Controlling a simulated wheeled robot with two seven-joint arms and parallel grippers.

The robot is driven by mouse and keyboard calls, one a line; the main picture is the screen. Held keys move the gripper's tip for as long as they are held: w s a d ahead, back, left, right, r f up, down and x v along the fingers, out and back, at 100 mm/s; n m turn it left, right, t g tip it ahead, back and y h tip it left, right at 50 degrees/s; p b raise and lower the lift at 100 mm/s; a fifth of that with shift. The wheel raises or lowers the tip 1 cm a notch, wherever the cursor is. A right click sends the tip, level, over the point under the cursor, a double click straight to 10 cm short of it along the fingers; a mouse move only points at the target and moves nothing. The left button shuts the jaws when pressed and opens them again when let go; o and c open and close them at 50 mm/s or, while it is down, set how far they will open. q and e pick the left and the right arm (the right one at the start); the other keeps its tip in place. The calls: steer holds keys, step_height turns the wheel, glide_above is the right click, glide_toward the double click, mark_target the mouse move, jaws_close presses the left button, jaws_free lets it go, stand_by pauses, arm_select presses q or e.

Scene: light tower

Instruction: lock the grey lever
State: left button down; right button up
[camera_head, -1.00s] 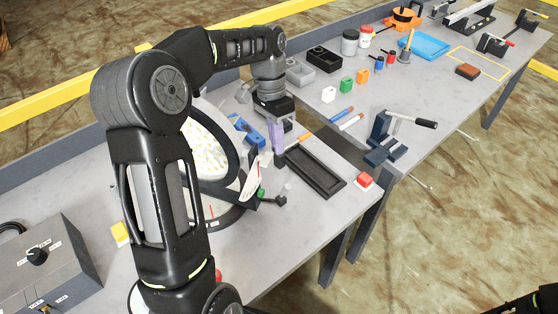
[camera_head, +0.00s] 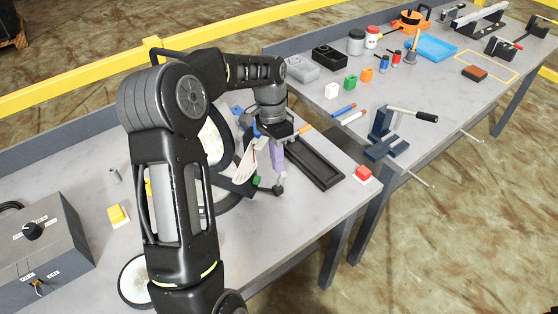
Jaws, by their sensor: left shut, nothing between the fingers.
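My left gripper (camera_head: 277,176) points down at the right side of the lamp, shut with nothing held. Its pale purple fingers are close above a dark grey lever with a knob (camera_head: 278,189). I cannot tell whether the fingertips touch it. A green piece (camera_head: 257,181) sits beside the lever. The round lamp (camera_head: 212,142) with its black ring-shaped yoke stands behind my left arm, which hides much of it. My right gripper is not in view.
A black tray (camera_head: 315,166) and a red button (camera_head: 363,173) lie right of the gripper. A blue clamp (camera_head: 384,148) stands farther right. A grey control box (camera_head: 45,255) and a yellow button (camera_head: 118,215) are at left. The table front right of my arm is clear.

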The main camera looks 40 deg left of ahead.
arm_select(q)
steer(key=shift+d, duration=0.1)
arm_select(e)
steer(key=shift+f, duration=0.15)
arm_select(q)
steer(key=shift+d+t+y+b, duration=0.3)
steer(key=shift+y+b, duration=0.15)
steer(key=shift+y, duration=0.25)
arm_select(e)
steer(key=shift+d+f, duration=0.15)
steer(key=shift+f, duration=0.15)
arm_select(q)
steer(key=shift+s+d+y+b, duration=0.1)
steer(key=shift+y+b, duration=0.25)
steer(key=shift+y, duration=0.15)
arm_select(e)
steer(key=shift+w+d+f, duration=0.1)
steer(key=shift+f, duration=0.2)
